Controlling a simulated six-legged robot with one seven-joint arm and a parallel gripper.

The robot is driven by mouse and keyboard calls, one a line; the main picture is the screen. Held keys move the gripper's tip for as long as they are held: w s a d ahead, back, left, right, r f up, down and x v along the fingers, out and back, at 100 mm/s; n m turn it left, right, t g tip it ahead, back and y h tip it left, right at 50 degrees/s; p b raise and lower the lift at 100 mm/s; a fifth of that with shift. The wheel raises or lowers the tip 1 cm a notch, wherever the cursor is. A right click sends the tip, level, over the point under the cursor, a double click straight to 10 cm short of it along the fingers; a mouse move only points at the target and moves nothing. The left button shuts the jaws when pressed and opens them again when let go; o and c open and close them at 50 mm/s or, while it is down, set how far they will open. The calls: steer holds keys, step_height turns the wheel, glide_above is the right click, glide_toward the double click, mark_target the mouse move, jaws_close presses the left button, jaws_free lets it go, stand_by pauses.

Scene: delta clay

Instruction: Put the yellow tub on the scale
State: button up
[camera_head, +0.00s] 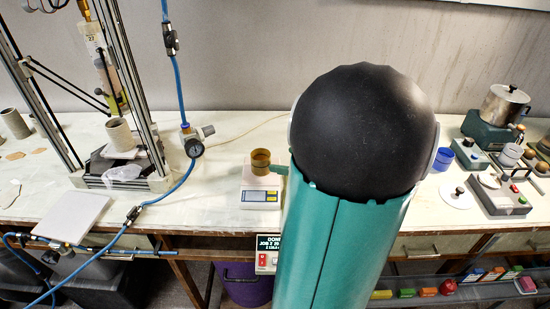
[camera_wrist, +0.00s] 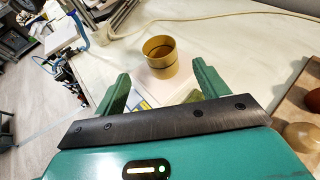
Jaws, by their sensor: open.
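The yellow tub (camera_head: 260,161) stands upright on the top of the white scale (camera_head: 261,196), which has a small lit display at its front. In the wrist view the tub (camera_wrist: 160,66) is open at the top and looks empty. My gripper (camera_wrist: 161,72) is open, with one green finger on each side, and the tub is just beyond and between the fingertips. No finger clearly touches the tub. A green fingertip shows beside the tub in the head view. Part of the scale is hidden behind my gripper in the wrist view.
A press-like stand (camera_head: 122,150) with a grey cylinder and blue hose is to the left. A blue cup (camera_head: 440,160), a metal pot (camera_head: 503,105) and small devices crowd the right. My arm hides the middle of the bench.

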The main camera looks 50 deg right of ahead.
steer(key=w+a+r+n+g+y, duration=0.1)
steer(key=w+a+n+g+y, duration=0.15)
steer(key=a+n, duration=0.7)
steer(key=w+a+r+n+g+y, duration=0.15)
steer(key=a+n+g, duration=0.35)
steer(key=a, duration=0.7)
steer(key=s+a+r+n+h, duration=0.2)
steer(key=a+n, duration=0.4)
steer(key=n, duration=0.4)
steer(key=s+a+r+n+h, duration=0.2)
steer(key=a+n, duration=0.5)
steer(key=n, duration=0.4)
steer(key=shift+s+r+h, duration=0.4)
steer(key=shift+s+r, duration=0.15)
steer(key=shift+s, duration=0.4)
